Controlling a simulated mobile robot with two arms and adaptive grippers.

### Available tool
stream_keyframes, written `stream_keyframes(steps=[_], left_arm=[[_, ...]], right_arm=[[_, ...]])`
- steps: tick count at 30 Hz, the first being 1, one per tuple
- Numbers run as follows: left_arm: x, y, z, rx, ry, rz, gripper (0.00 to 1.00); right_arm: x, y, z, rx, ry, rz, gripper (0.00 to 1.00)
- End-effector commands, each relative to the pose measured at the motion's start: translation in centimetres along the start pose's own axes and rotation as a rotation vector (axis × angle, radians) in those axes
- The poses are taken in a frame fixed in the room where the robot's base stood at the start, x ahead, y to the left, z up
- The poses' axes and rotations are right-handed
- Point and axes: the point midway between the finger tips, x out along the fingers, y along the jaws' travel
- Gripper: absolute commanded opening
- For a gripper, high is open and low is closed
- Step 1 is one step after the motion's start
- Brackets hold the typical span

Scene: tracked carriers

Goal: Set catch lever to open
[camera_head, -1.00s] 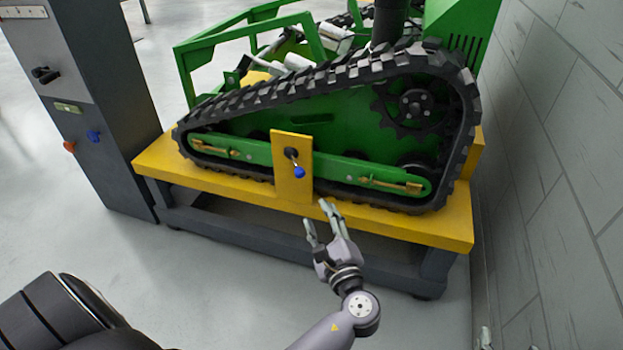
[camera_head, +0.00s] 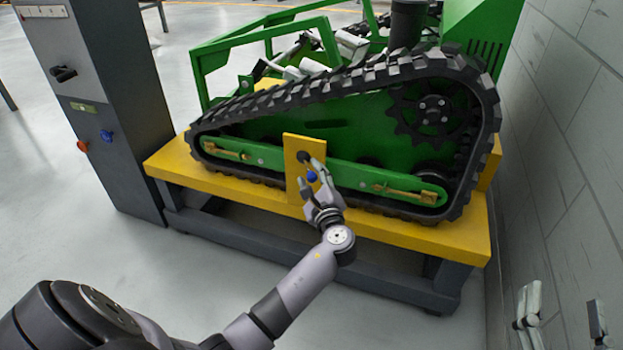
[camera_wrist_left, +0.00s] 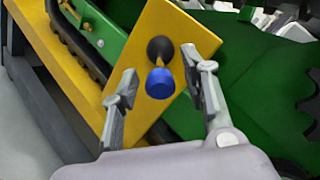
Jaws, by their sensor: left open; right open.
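The catch lever has a blue knob (camera_head: 312,176) and a black pivot (camera_head: 303,157) on a yellow plate (camera_head: 291,150) at the front of the tracked carrier. In the left wrist view the blue knob (camera_wrist_left: 160,83) lies between the open fingers, below the black pivot (camera_wrist_left: 160,48). My left gripper (camera_head: 313,173) is open around the knob; I cannot tell if a finger touches it. It also shows in the left wrist view (camera_wrist_left: 158,85). My right gripper (camera_head: 562,312) is open and empty at the lower right, by the wall.
The green carrier with its black track (camera_head: 350,80) stands on a yellow-topped bench (camera_head: 235,184). A dark cabinet (camera_head: 125,150) with buttons and a switch stands at the left. A grey block wall (camera_head: 570,150) closes the right side.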

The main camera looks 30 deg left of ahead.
Motion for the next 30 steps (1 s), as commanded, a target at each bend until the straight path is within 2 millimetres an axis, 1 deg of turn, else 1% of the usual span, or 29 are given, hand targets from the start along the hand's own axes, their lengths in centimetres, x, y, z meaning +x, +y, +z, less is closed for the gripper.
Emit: stream_keyframes(steps=[9,27,28,30], left_arm=[[0.23,0.02,-0.02,0.0,0.001,0.001,0.42],[0.19,0.04,-0.05,0.0,0.001,0.001,0.02],[0.19,0.04,-0.05,0.0,0.001,0.001,0.0],[0.18,0.04,-0.05,0.0,0.001,0.001,0.0]], right_arm=[[0.02,-0.04,-0.27,0.001,0.014,-0.001,0.61],[0.02,-0.01,-0.25,0.0,0.013,0.0,0.61],[0.02,-0.01,-0.25,0.0,0.013,0.0,0.61],[0.02,-0.01,-0.25,0.0,0.013,0.0,0.61]])
